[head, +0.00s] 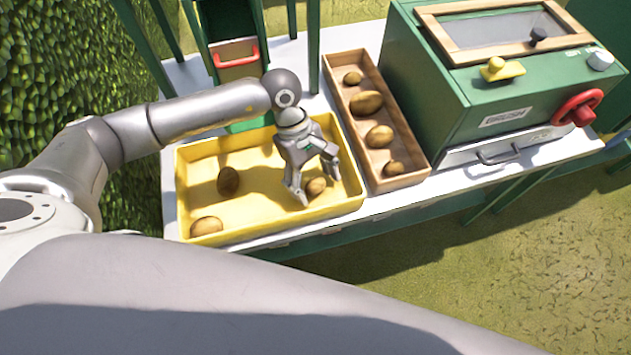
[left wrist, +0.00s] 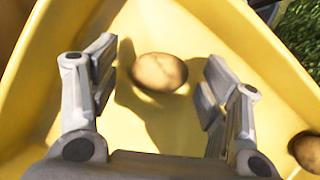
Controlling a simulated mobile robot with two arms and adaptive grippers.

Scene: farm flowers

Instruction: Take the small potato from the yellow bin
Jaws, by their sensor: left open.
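The yellow bin (head: 270,228) stands on the white table and holds three brown potatoes. One potato (head: 316,187) lies near the bin's right end, close to my left gripper (head: 318,190). Another potato (head: 228,181) lies left of the middle, and one (head: 206,227) is in the front left corner. My left gripper is open and points down into the bin. In the left wrist view the near potato (left wrist: 160,72) lies ahead between the open fingers (left wrist: 158,88), with nothing gripped. A second potato (left wrist: 306,150) is partly cut off at the right edge there. My right gripper is not visible.
A wooden tray (head: 338,95) with several potatoes stands right of the bin. A green machine (head: 455,90) with a red handwheel (head: 577,108) stands farther right. A green chute with a red-handled gate (head: 236,58) rises behind the bin. A hedge (head: 70,80) is at left.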

